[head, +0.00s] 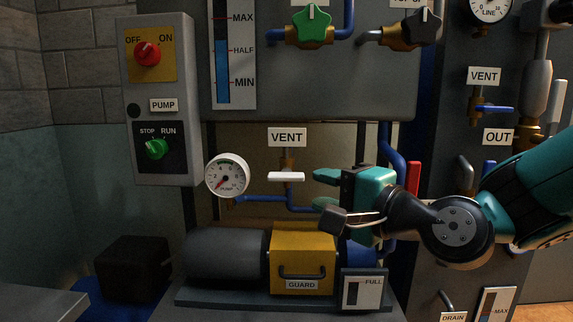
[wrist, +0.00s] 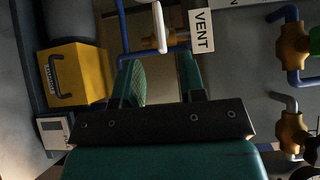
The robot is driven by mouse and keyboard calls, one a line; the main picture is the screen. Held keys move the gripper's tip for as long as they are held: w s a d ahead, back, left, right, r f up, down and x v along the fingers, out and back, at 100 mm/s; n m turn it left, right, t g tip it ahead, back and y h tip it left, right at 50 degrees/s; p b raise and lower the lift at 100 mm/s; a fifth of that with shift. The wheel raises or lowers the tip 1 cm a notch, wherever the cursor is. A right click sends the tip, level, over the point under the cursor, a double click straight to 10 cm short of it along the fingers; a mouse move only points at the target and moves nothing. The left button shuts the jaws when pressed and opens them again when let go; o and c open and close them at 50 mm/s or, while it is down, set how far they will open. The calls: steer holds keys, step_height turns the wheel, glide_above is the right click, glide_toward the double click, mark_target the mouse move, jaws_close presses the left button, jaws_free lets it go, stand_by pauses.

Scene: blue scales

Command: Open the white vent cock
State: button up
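The white vent cock handle (head: 286,176) lies level across its brass body (head: 287,161), under a VENT label (head: 287,137) in the head view. In the wrist view the white handle (wrist: 160,27) shows edge-on, beyond the fingertips and roughly in line with the gap between them. My gripper (head: 322,190) is to the right of the handle, with its fingers pointing left at it. The two green fingers are apart with nothing between them, also in the wrist view (wrist: 158,68). A gap shows between fingertips and handle; I see no contact.
Blue pipe (head: 262,198) runs below the cock to a pump gauge (head: 227,176) on its left. The yellow guard (head: 302,262) stands below. A red handle (head: 413,180) is behind my gripper. Another VENT cock, with a blue handle (head: 497,109), is at the right.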

mark_target(293, 180)
steer(key=p+x, duration=0.1)
steer(key=x, duration=0.8)
steer(key=shift+a, duration=0.1)
jaws_close()
